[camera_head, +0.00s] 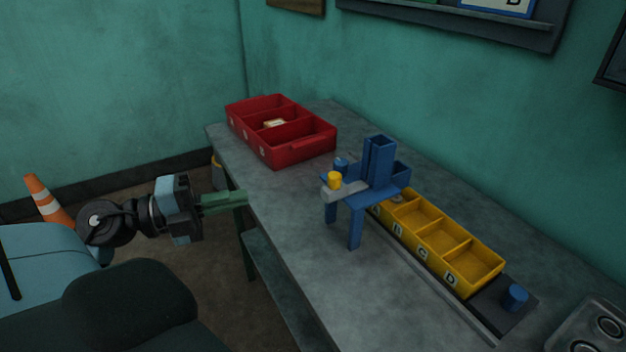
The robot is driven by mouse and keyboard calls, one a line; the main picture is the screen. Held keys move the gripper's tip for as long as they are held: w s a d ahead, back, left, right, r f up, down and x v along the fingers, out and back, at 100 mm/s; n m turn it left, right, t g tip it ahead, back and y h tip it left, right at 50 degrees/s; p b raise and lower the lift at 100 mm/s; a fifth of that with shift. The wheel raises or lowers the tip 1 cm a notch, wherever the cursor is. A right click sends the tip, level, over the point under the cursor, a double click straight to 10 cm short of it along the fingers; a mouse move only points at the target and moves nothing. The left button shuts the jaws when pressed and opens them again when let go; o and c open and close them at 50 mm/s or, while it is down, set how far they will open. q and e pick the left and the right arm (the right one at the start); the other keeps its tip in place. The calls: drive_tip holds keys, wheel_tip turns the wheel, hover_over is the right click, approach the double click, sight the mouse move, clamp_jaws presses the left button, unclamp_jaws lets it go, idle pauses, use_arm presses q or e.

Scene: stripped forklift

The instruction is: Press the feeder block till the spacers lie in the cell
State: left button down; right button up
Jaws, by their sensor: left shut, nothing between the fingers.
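A blue feeder stand (356,222) with an upright hopper (379,160) straddles one end of the yellow tray on the bench. A grey block (345,190) sits at the stand's left side, with a yellow knob (334,180) by it. The yellow tray (482,281) has a row of lettered cells; C and D look empty. A small pale thing (398,198) shows in the cell partly hidden under the stand; I cannot tell what it is. My left gripper (245,198) is shut and empty, at the bench's left edge, apart from the feeder. My right gripper is out of view.
A red divided bin (300,150) at the back left holds a small pale item (274,123). A blue cylinder (515,297) stands beyond the tray's D end. A grey metal piece (592,328) lies at the lower right. The bench front (310,235) is clear.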

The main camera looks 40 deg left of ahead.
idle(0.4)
use_arm(q)
drive_tip(key=p+x, duration=0.2)
drive_tip(key=x, duration=1.2)
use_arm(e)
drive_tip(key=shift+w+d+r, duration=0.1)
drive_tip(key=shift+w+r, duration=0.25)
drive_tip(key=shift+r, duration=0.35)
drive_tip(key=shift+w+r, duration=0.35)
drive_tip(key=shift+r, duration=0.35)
use_arm(q)
drive_tip(key=shift+a, duration=0.1)
